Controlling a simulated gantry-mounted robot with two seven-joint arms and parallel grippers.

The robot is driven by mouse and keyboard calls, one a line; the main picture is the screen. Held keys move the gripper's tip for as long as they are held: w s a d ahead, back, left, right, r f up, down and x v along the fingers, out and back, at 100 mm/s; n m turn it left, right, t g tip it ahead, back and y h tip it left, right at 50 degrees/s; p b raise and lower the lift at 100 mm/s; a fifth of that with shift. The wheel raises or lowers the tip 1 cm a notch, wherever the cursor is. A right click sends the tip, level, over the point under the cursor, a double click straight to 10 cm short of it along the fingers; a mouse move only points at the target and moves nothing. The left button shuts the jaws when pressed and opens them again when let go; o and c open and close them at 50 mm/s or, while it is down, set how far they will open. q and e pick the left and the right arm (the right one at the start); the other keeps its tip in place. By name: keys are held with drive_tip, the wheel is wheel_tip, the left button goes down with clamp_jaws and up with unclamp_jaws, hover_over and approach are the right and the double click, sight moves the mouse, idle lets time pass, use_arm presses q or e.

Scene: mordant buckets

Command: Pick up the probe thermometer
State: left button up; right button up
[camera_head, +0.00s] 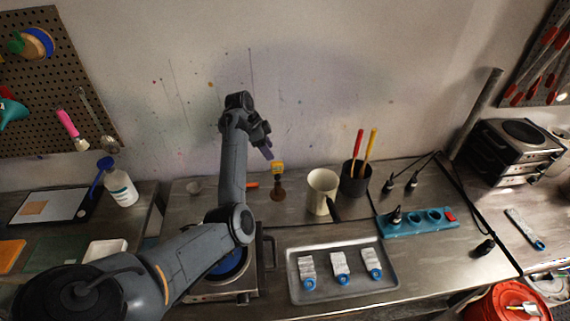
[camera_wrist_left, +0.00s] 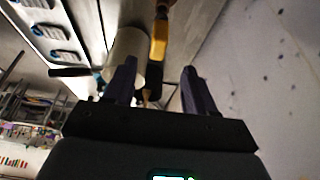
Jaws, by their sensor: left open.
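A yellow-topped item (camera_head: 278,167), which looks like the probe thermometer, stands upright in a brown base (camera_head: 278,190) near the wall, left of the cream pitcher. Its yellow body (camera_wrist_left: 158,40) also shows in the left wrist view, beyond and between the fingertips. My left gripper (camera_head: 267,152) is just above and to the left of the yellow top in the head view. In the left wrist view its two dark fingers (camera_wrist_left: 160,82) are spread wide with nothing gripped. I cannot tell the exact gap to the yellow item. My right gripper is not in view.
The cream pitcher (camera_head: 322,186) stands close on the right, then a dark cup (camera_head: 354,181) of red and yellow handles. A metal tray (camera_head: 320,292) of labelled strips, a blue holder (camera_head: 405,228) and a hot plate (camera_head: 240,290) lie nearer. The wall is close behind.

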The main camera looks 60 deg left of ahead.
sight(276, 162)
use_arm(q)
drive_tip(key=x, duration=0.4)
drive_tip(key=shift+s+d, duration=0.2)
drive_tip(key=shift+s, duration=0.05)
drive_tip(key=shift+p+x, duration=0.3)
drive_tip(key=shift+x, duration=2.85)
drive_tip(key=shift+w+a, duration=0.1)
drive_tip(key=shift+w, duration=0.1)
drive_tip(key=shift+c, duration=0.3)
clamp_jaws()
